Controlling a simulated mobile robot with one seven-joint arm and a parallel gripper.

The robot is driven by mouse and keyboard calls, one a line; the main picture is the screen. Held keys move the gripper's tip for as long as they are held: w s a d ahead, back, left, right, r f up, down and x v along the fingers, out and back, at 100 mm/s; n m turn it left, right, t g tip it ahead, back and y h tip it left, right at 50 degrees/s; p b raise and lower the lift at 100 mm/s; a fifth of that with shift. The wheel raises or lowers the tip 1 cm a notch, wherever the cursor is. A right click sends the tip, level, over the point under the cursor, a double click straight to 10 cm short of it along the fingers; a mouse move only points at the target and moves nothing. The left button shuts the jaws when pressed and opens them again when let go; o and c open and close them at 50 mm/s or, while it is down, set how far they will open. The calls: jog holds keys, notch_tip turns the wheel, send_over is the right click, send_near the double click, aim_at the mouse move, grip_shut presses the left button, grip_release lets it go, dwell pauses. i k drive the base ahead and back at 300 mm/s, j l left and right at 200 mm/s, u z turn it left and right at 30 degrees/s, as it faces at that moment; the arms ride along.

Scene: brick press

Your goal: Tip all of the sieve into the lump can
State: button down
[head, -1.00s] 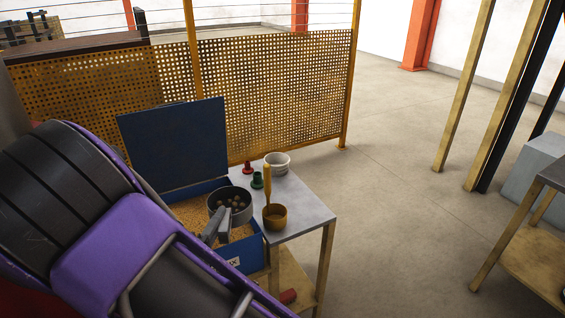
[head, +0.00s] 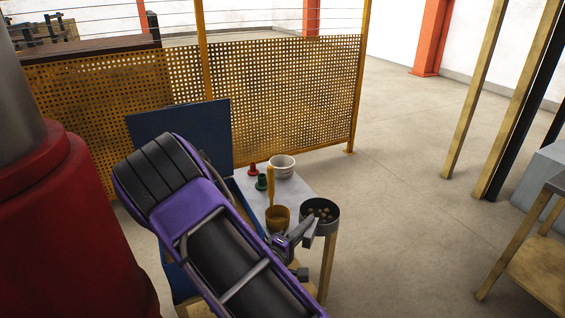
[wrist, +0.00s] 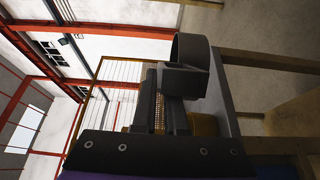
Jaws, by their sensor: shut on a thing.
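The sieve (head: 334,224) is a dark grey round vessel with several pale brown lumps in it. In the head view it is over the right front corner of the small table, roughly level. My gripper (head: 303,231) is shut on its near left side. In the wrist view the sieve (wrist: 193,52) shows from the side, with the gripper fingers (wrist: 172,105) at its wall. A pale round can (head: 283,166) stands upright at the table's back, apart from the sieve; it may be the lump can, but no label shows.
A brass-coloured pot (head: 278,217) with an upright handle stands just left of the sieve. A green knobbed piece (head: 261,182) and a red one (head: 252,169) stand near the can. The blue bin's raised lid (head: 150,130) is behind my arm. Open floor lies right.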

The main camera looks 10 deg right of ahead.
aim_at(284, 165)
jog(key=i+l, duration=0.1)
jog(key=l, duration=0.3)
jog(key=l+u, duration=0.1)
jog(key=l, duration=0.3)
jog(key=i+l+u, duration=0.25)
jog(key=l, duration=0.4)
jog(key=l+u, duration=0.25)
jog(key=l, duration=0.4)
jog(key=i+l+u, duration=0.1)
jog(key=l+u, duration=0.2)
jog(key=l, duration=0.35)
jog(key=l+u, duration=0.3)
jog(key=l, duration=0.3)
jog(key=i, duration=0.05)
